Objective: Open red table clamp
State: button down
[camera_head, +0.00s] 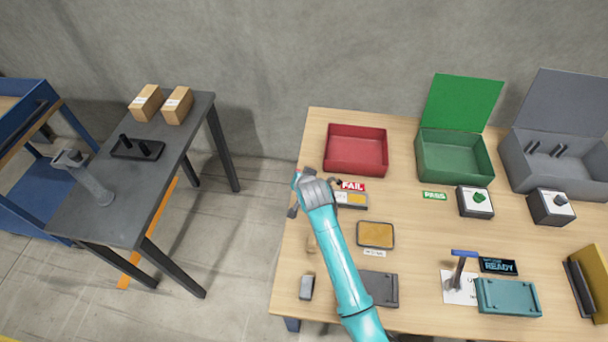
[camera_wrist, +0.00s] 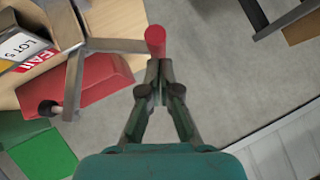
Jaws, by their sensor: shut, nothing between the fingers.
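The table clamp shows in the wrist view as a grey metal frame (camera_wrist: 75,75) with a bar running right to a red cylindrical handle (camera_wrist: 155,40). My gripper (camera_wrist: 155,68) is shut and empty, its fingertips just below the red handle in the picture. I cannot tell whether they touch it. A dark round knob (camera_wrist: 47,107) sits at the end of a clamp rod. In the head view the clamp (camera_head: 292,211) is at the wooden table's left edge, mostly hidden by my arm and wrist.

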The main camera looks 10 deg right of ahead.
jog(key=shift+a+f, duration=0.2)
jog(key=shift+a, duration=0.05)
jog(key=shift+a+f, duration=0.1)
jog(key=shift+f, duration=0.05)
dwell(0.4)
